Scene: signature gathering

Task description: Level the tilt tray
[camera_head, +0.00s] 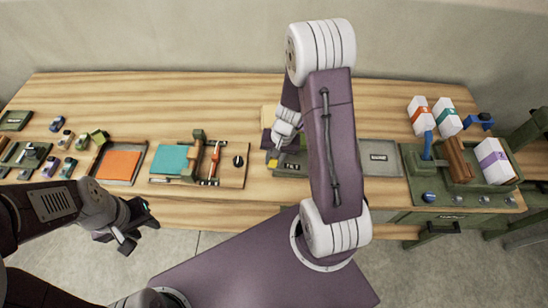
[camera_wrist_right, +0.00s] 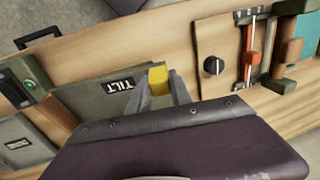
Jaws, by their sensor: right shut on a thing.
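The tilt tray (camera_head: 292,170) is a grey-green tray at the middle of the bench, partly hidden by my right arm. In the right wrist view, its dark plate reads TILT (camera_wrist_right: 117,85). A yellow tab (camera_wrist_right: 158,78) stands at the tray's edge and also shows in the head view (camera_head: 273,162). My right gripper (camera_wrist_right: 160,90) is shut on the yellow tab, one finger on each side. I cannot tell how far the tray is from level. My left gripper (camera_head: 139,233) is open and empty, in front of the bench's left part.
Left of the tray is a board with a black knob (camera_head: 238,161) and an orange slider (camera_head: 214,160). A grey labelled tray (camera_head: 380,153) lies to the right, then a green station (camera_head: 412,163) with white boxes. An orange pad (camera_head: 118,165) and toy cars are left.

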